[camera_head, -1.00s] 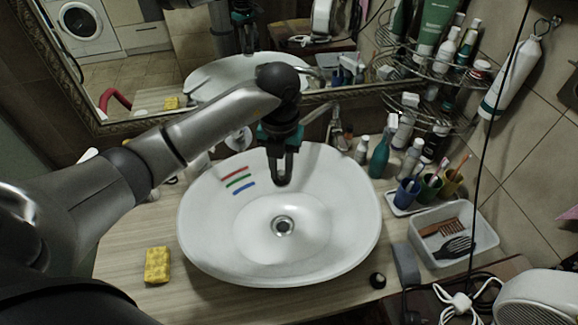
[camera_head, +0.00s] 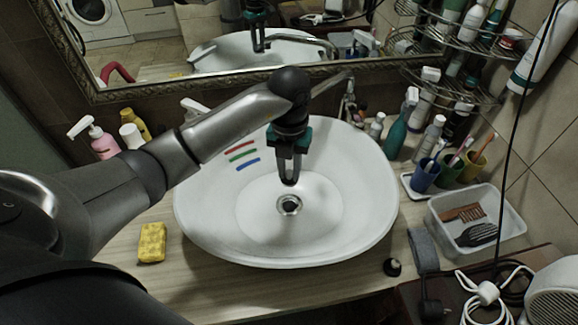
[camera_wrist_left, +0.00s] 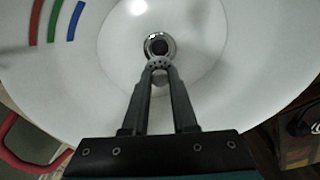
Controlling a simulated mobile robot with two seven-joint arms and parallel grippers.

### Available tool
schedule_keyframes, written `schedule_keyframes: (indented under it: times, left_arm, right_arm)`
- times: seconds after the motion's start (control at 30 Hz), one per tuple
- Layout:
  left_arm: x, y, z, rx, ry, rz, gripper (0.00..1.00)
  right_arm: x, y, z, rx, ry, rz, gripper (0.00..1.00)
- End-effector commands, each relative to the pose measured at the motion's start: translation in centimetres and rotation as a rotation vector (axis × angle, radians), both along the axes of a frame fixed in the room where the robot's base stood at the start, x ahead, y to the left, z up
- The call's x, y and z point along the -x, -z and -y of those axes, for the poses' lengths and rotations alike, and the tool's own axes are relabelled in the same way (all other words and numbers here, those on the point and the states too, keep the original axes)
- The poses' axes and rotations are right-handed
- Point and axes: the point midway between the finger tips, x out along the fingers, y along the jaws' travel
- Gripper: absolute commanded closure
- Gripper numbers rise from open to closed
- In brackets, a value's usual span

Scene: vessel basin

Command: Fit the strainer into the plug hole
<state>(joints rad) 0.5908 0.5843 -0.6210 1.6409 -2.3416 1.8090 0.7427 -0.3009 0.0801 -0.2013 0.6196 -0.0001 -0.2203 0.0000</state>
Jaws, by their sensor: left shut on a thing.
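The white oval basin (camera_head: 220,225) has a metal-rimmed plug hole (camera_head: 289,205) at its bottom. My left gripper (camera_head: 289,183) hangs over the basin, pointing down, just behind the plug hole in the head view. In the left wrist view the gripper (camera_wrist_left: 160,70) is shut on the small grey strainer (camera_wrist_left: 159,64), a perforated disc between the fingertips. The strainer appears just below the plug hole (camera_wrist_left: 158,44) in that picture and overlaps its near rim. The height between them is hard to judge. The strainer is not discernible in the head view. My right gripper is out of view.
A yellow sponge (camera_head: 152,243) lies left of the basin. A small black round item (camera_head: 392,267), a cup tray (camera_head: 414,189) and a clear bin (camera_head: 505,235) stand to the right. A faucet (camera_head: 342,83) and mirror are behind.

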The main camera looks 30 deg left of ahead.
Motion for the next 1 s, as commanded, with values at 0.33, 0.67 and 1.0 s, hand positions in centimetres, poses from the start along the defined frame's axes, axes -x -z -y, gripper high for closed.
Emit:
schedule_keyframes:
  times: [0.33,0.67,1.0]
  left_arm:
    - [-0.03,1.09,-0.03,0.000,-0.001,0.002,1.00]
    - [-0.03,1.07,-0.02,0.000,0.000,0.001,0.48]
    - [-0.03,1.07,-0.03,0.000,0.000,0.001,0.39]
  right_arm:
    - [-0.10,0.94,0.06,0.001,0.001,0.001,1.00]
    - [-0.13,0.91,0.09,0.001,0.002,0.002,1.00]
    - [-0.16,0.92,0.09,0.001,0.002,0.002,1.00]
